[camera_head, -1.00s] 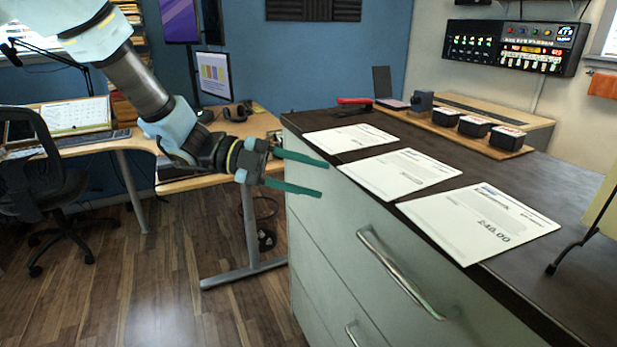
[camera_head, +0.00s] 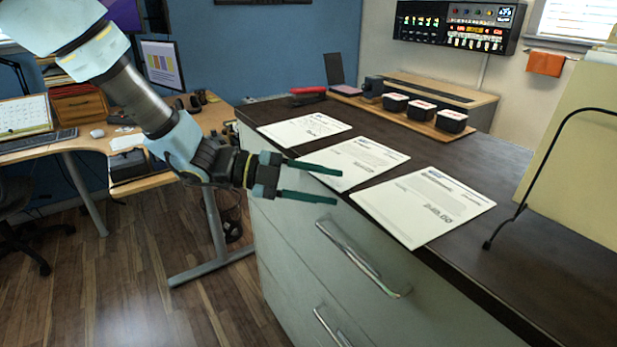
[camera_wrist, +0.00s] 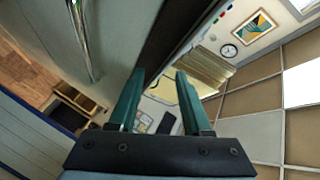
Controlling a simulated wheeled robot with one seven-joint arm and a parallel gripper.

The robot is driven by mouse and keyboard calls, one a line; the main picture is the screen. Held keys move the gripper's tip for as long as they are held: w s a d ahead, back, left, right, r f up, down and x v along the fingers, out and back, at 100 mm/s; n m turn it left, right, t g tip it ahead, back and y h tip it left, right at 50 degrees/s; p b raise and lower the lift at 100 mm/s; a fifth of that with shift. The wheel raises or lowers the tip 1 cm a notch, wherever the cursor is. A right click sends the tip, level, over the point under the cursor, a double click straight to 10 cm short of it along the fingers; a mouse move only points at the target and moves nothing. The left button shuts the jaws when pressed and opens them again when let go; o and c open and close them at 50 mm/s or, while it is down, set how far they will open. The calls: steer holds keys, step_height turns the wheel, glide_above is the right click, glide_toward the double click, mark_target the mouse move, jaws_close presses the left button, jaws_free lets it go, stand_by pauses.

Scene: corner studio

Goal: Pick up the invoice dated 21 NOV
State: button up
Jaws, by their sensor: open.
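Three white invoices lie flat in a row along the front edge of the dark counter top (camera_head: 480,265). They are the far invoice (camera_head: 303,131), the middle invoice (camera_head: 365,160) and the near invoice (camera_head: 425,205). The near one shows a large printed amount; the dates are too small to read. My gripper (camera_head: 338,187) is open and empty, with green fingers pointing right. In the head view it overlaps the left edge of the middle invoice, in front of the cabinet. In the wrist view the open fingers (camera_wrist: 157,98) show the cabinet side and the room, with no invoice clearly seen.
Behind the invoices stand a wooden tray with several black boxes (camera_head: 422,110) and red-handled pliers (camera_head: 308,91). A black wire stand (camera_head: 520,200) with a yellowish panel is at the right. Drawer handles (camera_head: 355,255) stick out of the cabinet front.

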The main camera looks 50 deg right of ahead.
steer(key=shift+c, duration=0.4)
jaws_close()
